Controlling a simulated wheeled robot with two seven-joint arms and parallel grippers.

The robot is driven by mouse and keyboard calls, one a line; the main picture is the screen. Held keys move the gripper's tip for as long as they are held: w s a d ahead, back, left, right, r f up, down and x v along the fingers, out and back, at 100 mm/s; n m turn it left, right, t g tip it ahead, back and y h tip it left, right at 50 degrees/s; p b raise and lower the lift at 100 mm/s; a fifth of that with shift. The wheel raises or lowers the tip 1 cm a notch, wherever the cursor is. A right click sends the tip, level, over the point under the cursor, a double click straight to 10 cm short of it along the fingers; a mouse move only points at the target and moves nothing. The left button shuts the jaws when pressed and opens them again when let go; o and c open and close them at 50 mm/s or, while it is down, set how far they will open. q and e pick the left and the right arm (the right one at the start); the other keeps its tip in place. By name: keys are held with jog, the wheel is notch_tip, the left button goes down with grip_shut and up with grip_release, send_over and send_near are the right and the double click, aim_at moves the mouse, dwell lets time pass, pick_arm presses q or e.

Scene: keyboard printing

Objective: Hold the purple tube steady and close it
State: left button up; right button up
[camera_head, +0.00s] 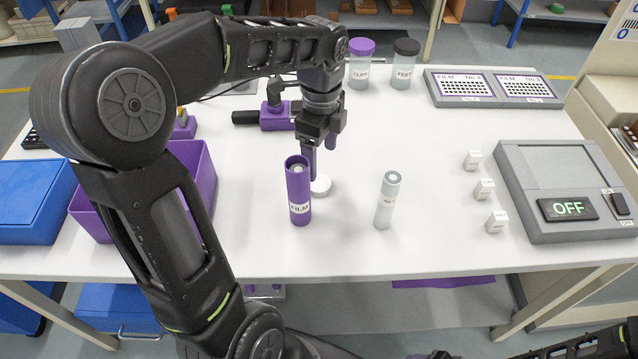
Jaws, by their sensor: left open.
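The purple tube (298,205) stands upright on the white table, with a FILM label low on its side. Its top is uncapped, and something pale shows inside. I cannot tell whether a finger touches the tube. My right gripper is not in view.
A clear grey-topped tube (384,205) stands to the right. An open purple bin (205,180) is at left. Jars with purple (361,65) and black (404,65) lids stand behind. Small white blocks (484,189) and a grey device reading OFF (567,209) are at right.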

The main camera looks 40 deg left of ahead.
aim_at(319, 182)
pick_arm(q)
jog(key=shift+f, duration=1.1)
jog(key=shift+s+f, duration=0.15)
jog(key=shift+f, duration=1.15)
jog(key=shift+s+f, duration=0.1)
jog(key=shift+f, duration=1.2)
jog(key=shift+c, duration=0.4)
jog(key=c, duration=1.3)
jog(key=shift+c, duration=0.2)
jog(key=shift+r, duration=0.1)
notch_tip(319, 182, up, 10)
